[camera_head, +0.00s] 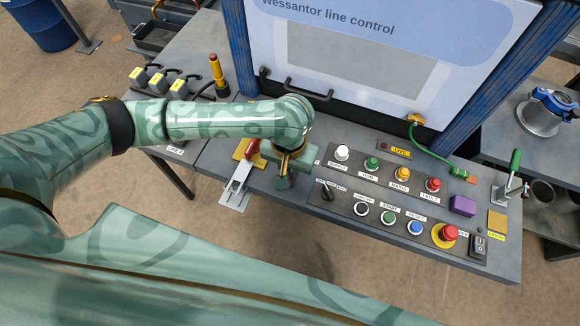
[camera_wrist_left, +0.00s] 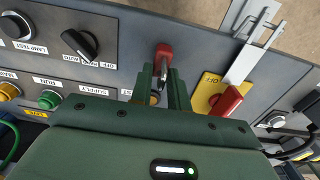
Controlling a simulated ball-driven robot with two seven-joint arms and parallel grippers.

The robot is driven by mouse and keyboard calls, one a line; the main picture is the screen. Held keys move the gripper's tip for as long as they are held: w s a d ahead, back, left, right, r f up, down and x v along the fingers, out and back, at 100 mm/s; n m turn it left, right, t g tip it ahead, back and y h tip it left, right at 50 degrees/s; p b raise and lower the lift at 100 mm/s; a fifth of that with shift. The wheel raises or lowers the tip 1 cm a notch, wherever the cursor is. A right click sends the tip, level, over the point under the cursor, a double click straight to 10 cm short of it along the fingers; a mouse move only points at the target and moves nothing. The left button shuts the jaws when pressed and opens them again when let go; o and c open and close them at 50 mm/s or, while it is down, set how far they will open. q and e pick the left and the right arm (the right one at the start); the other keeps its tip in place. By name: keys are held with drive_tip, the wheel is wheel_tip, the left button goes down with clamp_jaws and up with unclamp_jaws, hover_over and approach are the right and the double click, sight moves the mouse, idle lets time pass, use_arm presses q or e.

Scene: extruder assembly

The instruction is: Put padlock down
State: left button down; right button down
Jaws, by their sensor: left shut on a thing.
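In the left wrist view a small red padlock (camera_wrist_left: 164,52) with a grey metal part sits between the fingertips of my left gripper (camera_wrist_left: 163,75). The gripper is shut on it, over the dark grey panel top. In the head view my left gripper (camera_head: 284,180) points down at the console's left part, and the padlock is hidden there. Beside it is a yellow plate (camera_wrist_left: 206,88) with a red handle (camera_wrist_left: 228,103) and a grey metal bracket (camera_wrist_left: 254,48); the bracket also shows in the head view (camera_head: 238,180). I cannot tell whether the padlock touches the panel.
Right of the gripper are a black selector knob (camera_head: 327,192), several coloured buttons and a red emergency stop (camera_head: 448,233). A purple block (camera_head: 462,205) and a green-handled lever (camera_head: 514,165) stand at the right. Several yellow-labelled items (camera_head: 178,87) are on the left table.

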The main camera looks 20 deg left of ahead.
use_arm(q)
drive_tip(key=c, duration=1.3)
unclamp_jaws()
drive_tip(key=shift+f, duration=0.1)
drive_tip(key=shift+c, duration=0.2)
use_arm(e)
drive_tip(key=shift+r, duration=0.1)
